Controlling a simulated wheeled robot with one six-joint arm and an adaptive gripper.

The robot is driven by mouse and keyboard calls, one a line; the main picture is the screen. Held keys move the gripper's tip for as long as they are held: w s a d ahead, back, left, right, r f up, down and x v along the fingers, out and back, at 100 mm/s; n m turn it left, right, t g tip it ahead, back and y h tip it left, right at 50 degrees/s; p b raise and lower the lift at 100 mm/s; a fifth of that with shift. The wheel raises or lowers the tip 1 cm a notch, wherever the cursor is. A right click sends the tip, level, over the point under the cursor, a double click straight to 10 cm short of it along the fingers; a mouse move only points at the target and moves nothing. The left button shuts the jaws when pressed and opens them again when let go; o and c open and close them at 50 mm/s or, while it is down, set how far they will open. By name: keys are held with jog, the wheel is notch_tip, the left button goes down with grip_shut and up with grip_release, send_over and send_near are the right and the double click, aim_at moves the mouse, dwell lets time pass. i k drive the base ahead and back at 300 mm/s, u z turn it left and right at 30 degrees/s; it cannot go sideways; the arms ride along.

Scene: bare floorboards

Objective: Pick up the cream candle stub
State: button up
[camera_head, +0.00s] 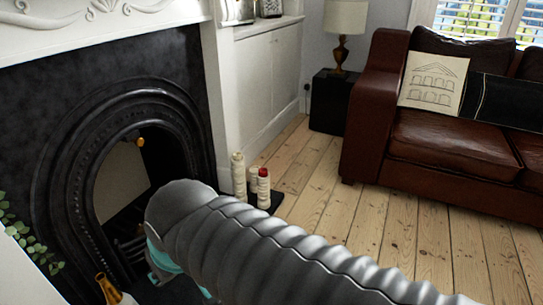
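Several candles stand in a tight group on a dark base on the floor beside the fireplace. They include a tall cream candle (238,172), a shorter cream candle stub (253,177) just right of it, and a candle with a red top (263,185) in front. The stub's lower part is partly hidden by its neighbours. I cannot tell for sure which of the cream ones is the task's stub. My grey ribbed arm crosses the lower middle of the picture, in front of the candle base from this view. My gripper's fingers do not show.
The black fireplace (190,90) is at the left, a white cabinet (265,85) behind the candles. A bottle (108,289) and green leaves (38,250) show at lower left. A brown sofa (450,150) and black side table (330,103) stand beyond. Floorboards (385,225) are clear.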

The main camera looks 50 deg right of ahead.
aim_at(236, 156)
jog(key=z, duration=2.5)
jog(key=i, duration=2.1)
jog(key=u, duration=3.4)
